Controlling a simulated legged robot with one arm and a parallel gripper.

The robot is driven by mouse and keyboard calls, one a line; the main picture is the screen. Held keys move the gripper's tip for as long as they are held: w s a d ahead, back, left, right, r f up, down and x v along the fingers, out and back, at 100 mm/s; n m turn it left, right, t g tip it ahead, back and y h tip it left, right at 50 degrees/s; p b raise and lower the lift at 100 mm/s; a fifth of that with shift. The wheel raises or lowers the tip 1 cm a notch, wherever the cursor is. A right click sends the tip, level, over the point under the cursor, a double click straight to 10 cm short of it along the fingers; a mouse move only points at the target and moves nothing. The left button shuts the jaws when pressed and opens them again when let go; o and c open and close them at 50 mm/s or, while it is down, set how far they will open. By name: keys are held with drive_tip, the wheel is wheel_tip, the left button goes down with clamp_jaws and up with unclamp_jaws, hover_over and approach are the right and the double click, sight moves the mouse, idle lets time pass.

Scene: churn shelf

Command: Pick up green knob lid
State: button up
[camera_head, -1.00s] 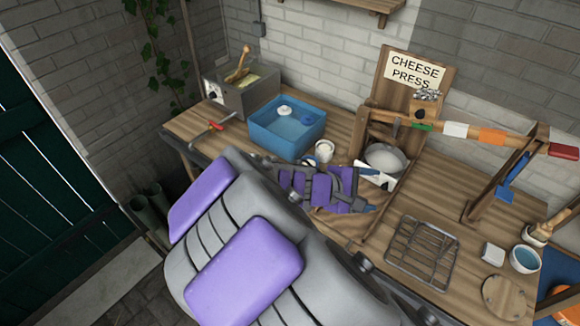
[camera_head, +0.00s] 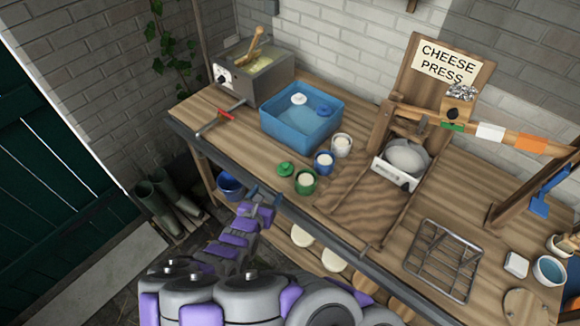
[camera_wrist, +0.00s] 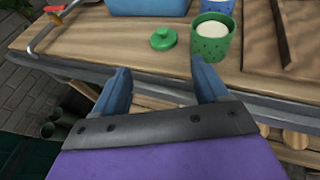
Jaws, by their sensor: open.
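The green knob lid (camera_head: 286,169) lies flat on the wooden table near its front edge, left of a green pot (camera_head: 305,182) that stands open with pale contents. In the wrist view the lid (camera_wrist: 163,40) lies beyond the fingertips, between their lines, with the green pot (camera_wrist: 211,38) to its right. My gripper (camera_head: 262,196) is open and empty, in front of the table edge and short of the lid. In the wrist view its two blue-grey fingers (camera_wrist: 160,78) are spread wide. Nothing covers the lid.
A blue pot (camera_head: 324,162) and a white pot (camera_head: 341,145) stand behind the green pot. A blue basin (camera_head: 300,125) is behind the lid, and a red-handled clamp (camera_head: 222,116) is at the left edge. A cheese press (camera_head: 405,160) and a wire rack (camera_head: 443,262) stand right. Bare wood surrounds the lid's left side.

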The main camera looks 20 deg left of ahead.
drive_tip(key=b, duration=0.3)
approach(284, 168)
drive_tip(key=x, duration=0.4)
drive_tip(key=shift+s+a, duration=0.1)
drive_tip(key=shift+a, duration=0.15)
drive_tip(key=shift+w+d+f, duration=0.2)
drive_tip(key=shift+w, duration=0.45)
drive_tip(key=shift+b+x, duration=0.65)
drive_tip(key=shift+x, duration=1.65)
drive_tip(key=c, duration=0.8)
